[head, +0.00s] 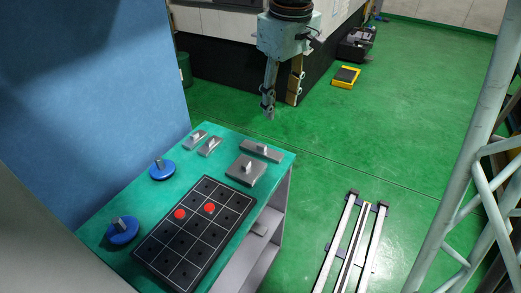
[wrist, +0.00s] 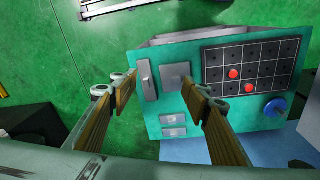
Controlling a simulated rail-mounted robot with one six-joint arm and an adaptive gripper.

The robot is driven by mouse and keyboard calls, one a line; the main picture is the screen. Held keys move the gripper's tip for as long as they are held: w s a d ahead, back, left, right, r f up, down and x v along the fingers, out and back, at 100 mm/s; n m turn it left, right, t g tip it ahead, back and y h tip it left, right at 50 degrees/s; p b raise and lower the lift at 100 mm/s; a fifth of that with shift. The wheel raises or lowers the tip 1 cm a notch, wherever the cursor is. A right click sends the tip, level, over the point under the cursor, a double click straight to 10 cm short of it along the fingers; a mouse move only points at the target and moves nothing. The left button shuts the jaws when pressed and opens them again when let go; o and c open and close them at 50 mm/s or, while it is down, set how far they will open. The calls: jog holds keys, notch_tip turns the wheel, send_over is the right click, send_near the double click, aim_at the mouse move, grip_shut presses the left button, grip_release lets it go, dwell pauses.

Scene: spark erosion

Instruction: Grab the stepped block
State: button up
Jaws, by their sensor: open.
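Several grey metal blocks with a raised part on top sit at the far end of the teal table; I cannot tell for sure which is called the stepped block. There is a wide square one (head: 245,172), a long narrow one (head: 262,152) and two small ones (head: 195,137) (head: 209,148). In the wrist view the square block (wrist: 175,73) and the long block (wrist: 149,84) show between my fingers, the small ones (wrist: 167,120) (wrist: 174,132) below them. My gripper (head: 280,106) is open and empty, above and beyond the table's far edge.
A black gridded plate (head: 187,244) with two red discs (head: 180,214) (head: 209,208) lies on the table. Two blue round pieces (head: 162,172) (head: 122,236) stand left of it. A blue wall (head: 110,90) rises at left. Rails (head: 348,245) lie on the green floor at right.

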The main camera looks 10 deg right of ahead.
jog(key=w+f+n+p, duration=0.2)
jog(key=w+f, duration=0.5)
jog(key=w, duration=0.2)
jog(key=n+g+p, duration=0.1)
jog(key=n, duration=0.1)
send_over(262, 145)
notch_tip(262, 145, down, 7)
jog(key=shift+a+f, duration=0.15)
jog(key=shift+f, duration=0.2)
jog(key=shift+f+b, duration=0.35)
jog(key=shift+f, duration=3.9)
jog(key=shift+f, duration=0.1)
jog(key=shift+f+b, duration=0.5)
jog(key=shift+f, duration=2)
jog(key=shift+c, duration=0.7)
jog(key=c, duration=1)
